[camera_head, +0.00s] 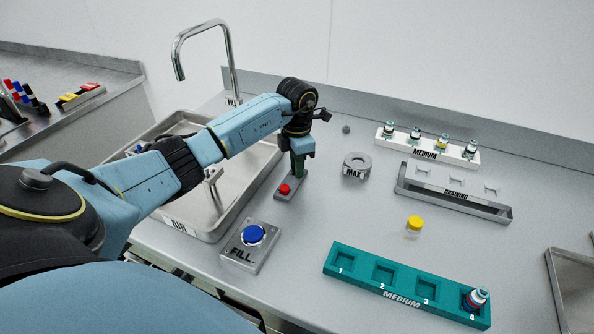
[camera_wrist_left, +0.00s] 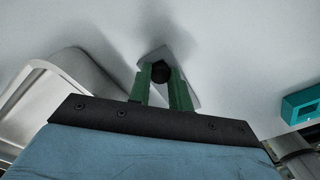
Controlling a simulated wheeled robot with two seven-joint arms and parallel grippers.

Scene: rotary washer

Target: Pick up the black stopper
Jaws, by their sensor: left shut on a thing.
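A small black round thing, the black stopper (camera_wrist_left: 160,72), sits between the green fingertips in the left wrist view. My left gripper (camera_head: 297,170) points down over the counter, just behind the small grey plate with the red button (camera_head: 284,189). The left wrist view shows the same gripper (camera_wrist_left: 160,82) shut on the stopper, with the grey plate beyond it. In the head view I cannot make out the stopper at the fingertips. My right gripper is in neither view.
A sink (camera_head: 218,215) with a faucet (camera_head: 205,40) lies left of the gripper. A blue FILL button (camera_head: 253,235) is in front. A grey MAX ring (camera_head: 357,164), a DRAINING rack (camera_head: 455,200), a white rack (camera_head: 428,150), a yellow-capped vial (camera_head: 414,224) and a teal rack (camera_head: 405,283) stand right.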

